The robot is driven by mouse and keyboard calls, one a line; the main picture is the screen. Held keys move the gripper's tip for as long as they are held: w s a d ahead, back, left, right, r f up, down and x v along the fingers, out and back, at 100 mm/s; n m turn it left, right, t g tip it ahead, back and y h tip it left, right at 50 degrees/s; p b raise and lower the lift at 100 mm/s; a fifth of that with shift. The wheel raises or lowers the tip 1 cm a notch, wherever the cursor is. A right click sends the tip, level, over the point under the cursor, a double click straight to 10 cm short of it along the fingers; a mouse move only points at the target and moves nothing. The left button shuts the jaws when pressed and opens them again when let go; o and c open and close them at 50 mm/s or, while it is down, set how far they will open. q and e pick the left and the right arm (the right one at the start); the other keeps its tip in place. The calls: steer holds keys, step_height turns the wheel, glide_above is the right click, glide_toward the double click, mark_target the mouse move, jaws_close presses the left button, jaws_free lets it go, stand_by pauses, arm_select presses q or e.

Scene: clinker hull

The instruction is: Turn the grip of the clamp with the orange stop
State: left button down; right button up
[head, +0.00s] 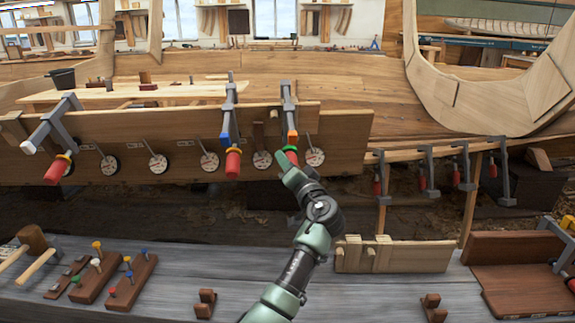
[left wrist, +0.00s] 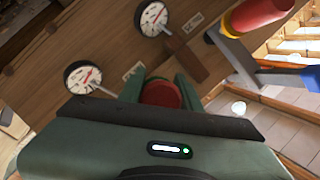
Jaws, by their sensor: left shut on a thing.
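The clamp with the orange stop (head: 292,137) hangs over the upper edge of the wooden plank (head: 345,135), upright, right of the clamp with the blue stop (head: 225,138). Its grip, with a green collar (head: 290,150), is at its lower end and mostly hidden by my left gripper (head: 290,166). In the left wrist view, the red grip (left wrist: 161,94) sits between the fingers of my left gripper (left wrist: 160,92), which is shut on it. My right gripper is not in view.
Round dial gauges (head: 315,157) line the plank close beside the grip. Another clamp with a white stop (head: 42,138) is at the left. The grey bench (head: 230,260) below holds a mallet (head: 33,238), peg blocks (head: 128,282) and a wooden jig (head: 400,256).

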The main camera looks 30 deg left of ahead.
arm_select(q)
steer(key=shift+f, duration=0.1)
steer(key=c, duration=1)
jaws_free()
steer(key=shift+o, duration=0.2)
steer(key=r+v, duration=0.1)
steer(key=v, duration=0.6)
steer(key=shift+s+d+f, duration=0.25)
steer(key=shift+d+f, duration=0.15)
steer(key=shift+f, duration=0.1)
